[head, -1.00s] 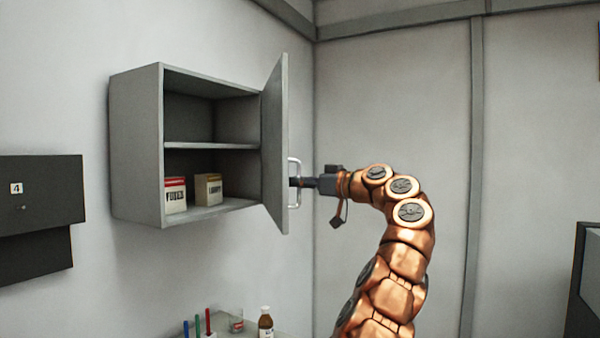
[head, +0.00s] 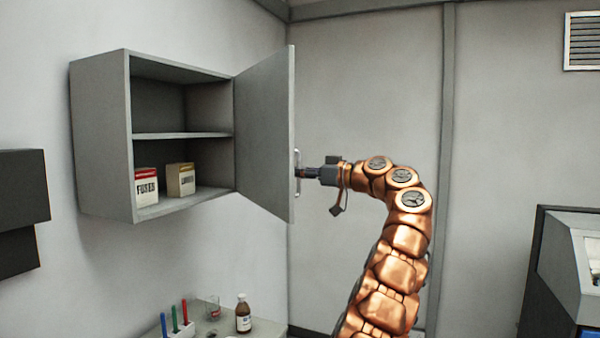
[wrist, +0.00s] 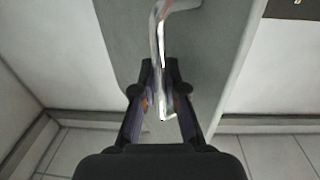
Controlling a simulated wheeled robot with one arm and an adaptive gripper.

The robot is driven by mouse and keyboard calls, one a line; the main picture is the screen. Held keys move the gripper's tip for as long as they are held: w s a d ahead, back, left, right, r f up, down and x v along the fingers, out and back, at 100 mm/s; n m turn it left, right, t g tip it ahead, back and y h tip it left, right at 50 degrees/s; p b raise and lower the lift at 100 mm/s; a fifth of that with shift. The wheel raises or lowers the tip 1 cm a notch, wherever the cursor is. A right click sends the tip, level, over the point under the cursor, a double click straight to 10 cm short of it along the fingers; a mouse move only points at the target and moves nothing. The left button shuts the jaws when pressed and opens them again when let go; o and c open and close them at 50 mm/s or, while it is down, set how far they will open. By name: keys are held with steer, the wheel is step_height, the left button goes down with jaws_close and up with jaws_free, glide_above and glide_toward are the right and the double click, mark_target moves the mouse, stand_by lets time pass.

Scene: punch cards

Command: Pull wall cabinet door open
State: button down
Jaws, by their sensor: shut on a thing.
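The grey wall cabinet (head: 102,140) hangs on the left wall, with its inside in plain view. Its door (head: 265,135) stands wide open, swung out on the hinge at the cabinet's right side. A metal bar handle (head: 297,173) is on the door's outer face, near its free edge. My gripper (head: 302,173) reaches in from the right and is shut on the handle. In the wrist view the two fingers (wrist: 161,92) close around the handle bar (wrist: 158,40), with the door panel (wrist: 215,60) behind it.
A fuses box (head: 146,187) and a second box (head: 181,180) stand on the cabinet's lower level. Below are a brown bottle (head: 243,314), a glass beaker (head: 212,307) and coloured tubes in a rack (head: 181,331). A dark wall box (head: 20,200) is at left.

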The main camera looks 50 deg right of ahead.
steer(key=shift+r, duration=0.15)
steer(key=c, duration=1.2)
jaws_free()
steer(key=v, duration=1.2)
